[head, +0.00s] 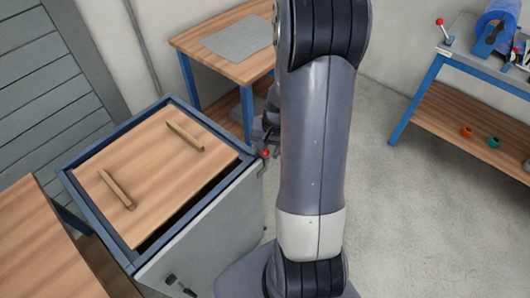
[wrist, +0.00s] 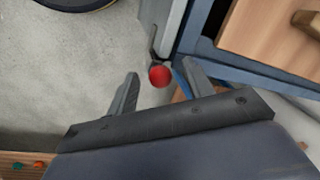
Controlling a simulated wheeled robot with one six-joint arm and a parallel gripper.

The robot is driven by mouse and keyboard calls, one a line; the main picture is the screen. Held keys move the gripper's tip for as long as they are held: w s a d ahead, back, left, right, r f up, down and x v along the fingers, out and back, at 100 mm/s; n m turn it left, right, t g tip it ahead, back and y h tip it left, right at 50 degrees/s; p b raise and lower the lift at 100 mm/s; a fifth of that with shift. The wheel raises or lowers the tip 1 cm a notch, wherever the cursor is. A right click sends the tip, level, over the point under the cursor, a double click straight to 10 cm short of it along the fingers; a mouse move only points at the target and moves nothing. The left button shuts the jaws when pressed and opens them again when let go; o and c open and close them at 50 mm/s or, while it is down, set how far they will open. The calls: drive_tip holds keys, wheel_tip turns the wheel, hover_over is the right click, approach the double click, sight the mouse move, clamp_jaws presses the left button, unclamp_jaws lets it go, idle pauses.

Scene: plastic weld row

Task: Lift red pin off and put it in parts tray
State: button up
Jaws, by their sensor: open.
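A red ball-shaped knob (wrist: 159,75), which looks like the head of the red pin, shows in the wrist view at the corner of a blue-framed cart. In the head view the red knob (head: 265,153) is at the cart's right corner, beside my arm. My gripper (wrist: 160,68) is open, and its two fingers point toward the knob, which appears between the tips. I cannot tell how far beyond the tips it is. The pin's shaft is not clearly visible. My arm hides most of the gripper in the head view. I cannot identify a parts tray.
The cart (head: 104,228) has a wooden lid (head: 150,170) with two wooden bars. A blue-legged bench (head: 225,38) stands behind it. Another bench (head: 470,118) at right carries a blue roll and a red-knobbed lever. Open concrete floor (head: 390,220) lies right of my arm.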

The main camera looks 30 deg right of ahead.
drive_tip(key=c, duration=1.1)
drive_tip(key=shift+o, duration=0.2)
drive_tip(key=shift+r, duration=0.1)
wheel_tip(320, 180, up, 10)
